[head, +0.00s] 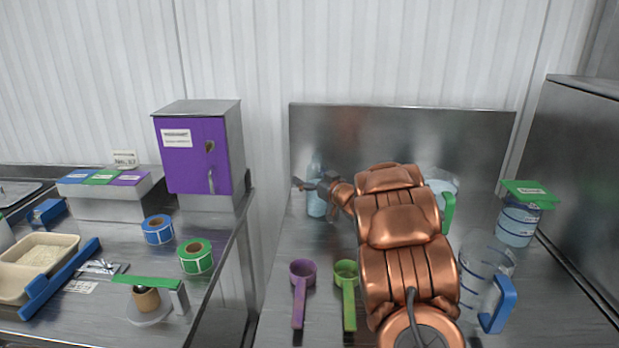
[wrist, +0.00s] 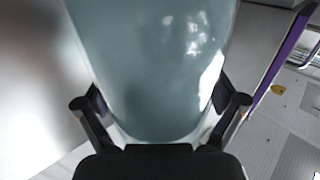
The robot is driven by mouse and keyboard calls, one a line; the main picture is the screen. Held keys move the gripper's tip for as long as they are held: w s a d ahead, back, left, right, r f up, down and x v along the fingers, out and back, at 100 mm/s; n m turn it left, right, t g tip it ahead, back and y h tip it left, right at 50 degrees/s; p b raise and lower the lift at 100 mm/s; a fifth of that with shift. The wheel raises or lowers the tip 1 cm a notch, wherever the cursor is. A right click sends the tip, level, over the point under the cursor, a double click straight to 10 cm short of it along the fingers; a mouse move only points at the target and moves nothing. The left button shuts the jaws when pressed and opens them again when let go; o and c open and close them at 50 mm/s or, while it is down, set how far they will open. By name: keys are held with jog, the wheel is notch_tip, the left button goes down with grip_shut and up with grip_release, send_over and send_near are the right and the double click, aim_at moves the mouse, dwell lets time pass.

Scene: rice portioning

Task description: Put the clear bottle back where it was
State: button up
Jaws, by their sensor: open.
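The clear bottle (head: 316,196), bluish and see-through, stands upright at the back left of the right-hand steel counter, near the steel backsplash. My gripper (head: 318,186) is at the bottle, reaching from the right. In the wrist view the bottle (wrist: 155,60) fills the middle, between the two dark fingers of my gripper (wrist: 160,112). The fingers are open, one on each side of it. I cannot tell whether either finger touches it.
A purple scoop (head: 300,290) and a green scoop (head: 347,290) lie in front. A blue-handled jug (head: 490,280), a green-lidded container (head: 519,218) and a green-handled jug (head: 446,190) stand to the right, the last partly behind my arm. A purple-doored box (head: 195,155) stands left, across a gap.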

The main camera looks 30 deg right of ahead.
jog(key=shift+r, duration=0.1)
jog(key=shift+s, duration=0.2)
jog(key=s+d+b, duration=0.1)
jog(key=s, duration=1)
jog(key=shift+s, duration=0.3)
jog(key=shift+w+r, duration=0.1)
jog(key=shift+r, duration=0.05)
